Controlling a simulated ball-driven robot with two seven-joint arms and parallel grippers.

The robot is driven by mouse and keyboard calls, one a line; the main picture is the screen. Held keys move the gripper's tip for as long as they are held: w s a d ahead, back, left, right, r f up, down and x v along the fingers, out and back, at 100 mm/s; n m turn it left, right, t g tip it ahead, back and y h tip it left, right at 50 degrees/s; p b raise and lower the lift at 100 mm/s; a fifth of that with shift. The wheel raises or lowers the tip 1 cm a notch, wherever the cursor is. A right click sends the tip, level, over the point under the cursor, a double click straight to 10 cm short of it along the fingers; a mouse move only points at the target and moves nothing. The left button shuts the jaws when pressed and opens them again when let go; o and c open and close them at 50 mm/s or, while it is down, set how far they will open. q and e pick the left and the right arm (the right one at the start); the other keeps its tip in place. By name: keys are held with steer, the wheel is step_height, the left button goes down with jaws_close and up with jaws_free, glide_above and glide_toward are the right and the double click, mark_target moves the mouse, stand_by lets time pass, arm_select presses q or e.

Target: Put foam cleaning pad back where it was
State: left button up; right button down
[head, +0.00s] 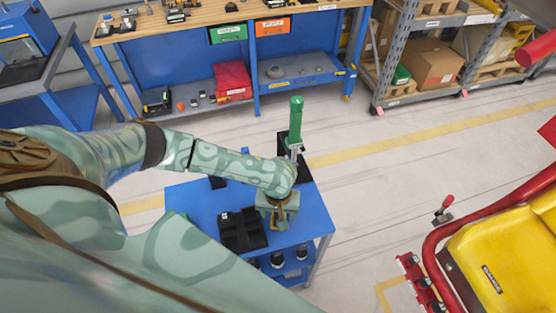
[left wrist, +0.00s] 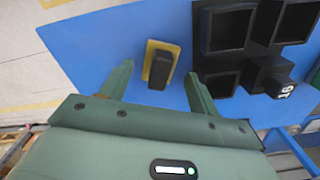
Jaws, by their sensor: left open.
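The foam cleaning pad (left wrist: 153,50), yellow with a black block-like handle (left wrist: 160,70), lies on the blue table top in the left wrist view. My left gripper (left wrist: 158,70) is open, with one finger on each side of the pad in the picture. Clear blue surface shows between pad and fingers, and I cannot tell the height above the table. In the head view my left gripper (head: 278,212) is over the right part of the blue table (head: 190,203); the pad is not distinguishable there. My right gripper is not in view.
A black compartment tray (head: 243,232) sits on the table, close to the pad. A green-handled tool (head: 295,125) stands upright at the far edge by a black holder. A blue workbench (head: 180,65) is behind; a yellow seat with red rails (head: 510,250) is at right.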

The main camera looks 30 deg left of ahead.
mark_target(278, 216)
arm_select(q)
step_height(278, 216, up, 10)
steer(key=p, duration=0.3)
steer(key=shift+r, duration=0.2)
